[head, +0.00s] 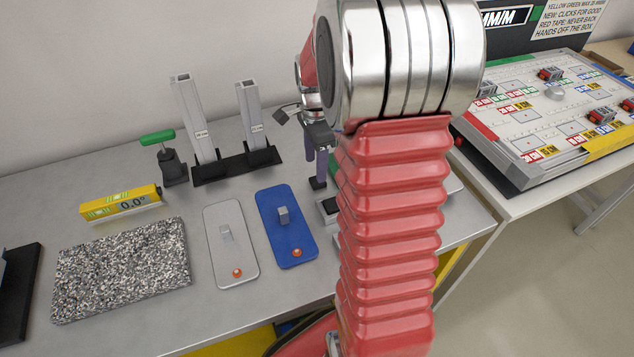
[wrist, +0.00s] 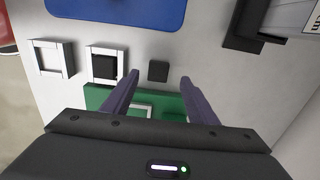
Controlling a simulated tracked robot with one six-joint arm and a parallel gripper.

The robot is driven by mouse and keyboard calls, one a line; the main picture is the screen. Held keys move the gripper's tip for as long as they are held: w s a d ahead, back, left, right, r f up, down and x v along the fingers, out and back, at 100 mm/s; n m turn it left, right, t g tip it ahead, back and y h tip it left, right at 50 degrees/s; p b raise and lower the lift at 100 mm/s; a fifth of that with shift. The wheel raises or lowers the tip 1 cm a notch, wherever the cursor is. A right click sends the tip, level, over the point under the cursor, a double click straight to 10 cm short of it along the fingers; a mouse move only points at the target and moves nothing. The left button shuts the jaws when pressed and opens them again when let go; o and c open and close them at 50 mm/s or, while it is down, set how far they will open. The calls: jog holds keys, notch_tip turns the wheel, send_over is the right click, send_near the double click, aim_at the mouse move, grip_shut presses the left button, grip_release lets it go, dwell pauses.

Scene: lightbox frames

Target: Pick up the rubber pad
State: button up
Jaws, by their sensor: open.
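A small dark square pad (wrist: 158,70), which looks like the rubber pad, lies on the grey bench. In the wrist view it sits between and slightly beyond my open fingertips (wrist: 160,78), with bare bench on both sides. A second black square (wrist: 104,67) lies inside a pale frame to its left. In the head view my gripper (head: 317,174) points down over a small dark piece (head: 318,184), likely the same pad. The framed black square (head: 329,207) is nearer the camera. My arm hides much of this area. I cannot tell the fingertips' height above the bench.
An empty pale frame (wrist: 51,58) lies at the left of the wrist view. A green board (wrist: 97,97) lies under my gripper. A blue plate (head: 282,243), a grey plate (head: 239,260) and an upright post stand (head: 193,172) are close by.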

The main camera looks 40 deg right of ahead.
jog(key=shift+s+f, duration=0.15)
jog(key=shift+f, duration=2.45)
jog(key=c, duration=1.1)
jog(key=shift+r, duration=0.2)
notch_tip(320, 180, up, 10)
jog(key=shift+f, duration=0.15)
